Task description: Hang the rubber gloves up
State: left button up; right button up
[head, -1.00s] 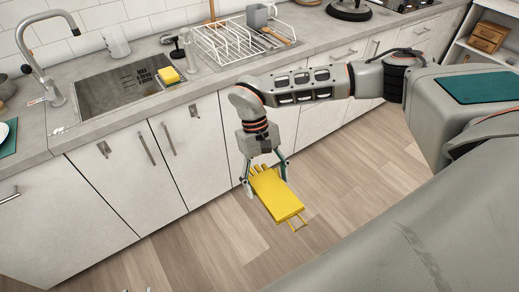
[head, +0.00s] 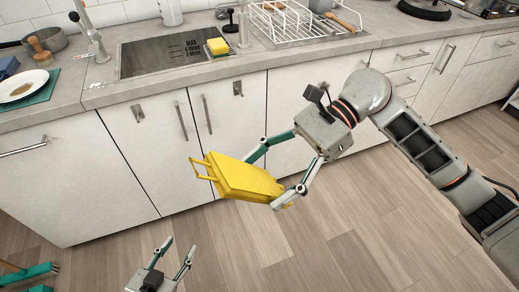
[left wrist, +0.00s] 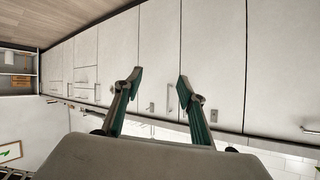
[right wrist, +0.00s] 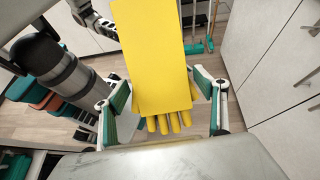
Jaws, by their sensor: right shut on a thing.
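The yellow rubber gloves (head: 240,178) are in my right gripper (head: 264,183), held in the air in front of the lower cabinets. A thin yellow loop sticks out at their left end. In the right wrist view the gloves (right wrist: 152,55) lie between the two fingers, glove fingertips toward the palm; the loop is out of that view. My left gripper (head: 178,246) is low at the bottom edge of the head view, open and empty. The left wrist view shows its fingers apart, facing the cabinets. Small grey hooks are on two cabinet doors, one left (head: 137,113) and one right (head: 238,88).
The counter holds a sink (head: 165,55), a yellow sponge (head: 217,46), a white wire rack (head: 300,22) and a plate (head: 22,88). Long door handles (head: 181,120) stick out from the cabinets. A green-headed broom (head: 30,274) is at lower left. The middle floor is clear.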

pick_arm(q)
jog(key=s+f+g+b, duration=0.1)
jog(key=s+f+b, duration=0.2)
jog(key=f+b, duration=0.5)
jog(key=shift+d+f+b, duration=0.2)
jog(key=shift+f+b, duration=0.15)
jog(key=shift+f, duration=0.2)
pick_arm(e)
jog(key=w+d+f+m+t+y, duration=0.2)
jog(key=d+m+t, duration=0.3)
jog(key=d, duration=0.5)
jog(key=w+d+f+m+t+y, duration=0.1)
jog(key=w+d+f+m+t, duration=0.1)
jog(key=d+m+t, duration=0.4)
jog(key=shift+d+f+m+t+y, duration=0.3)
jog(key=shift+d+t+y, duration=0.1)
jog(key=shift+d+t, duration=1.8)
jog(key=shift+d+r, duration=0.1)
jog(key=shift+r, duration=0.05)
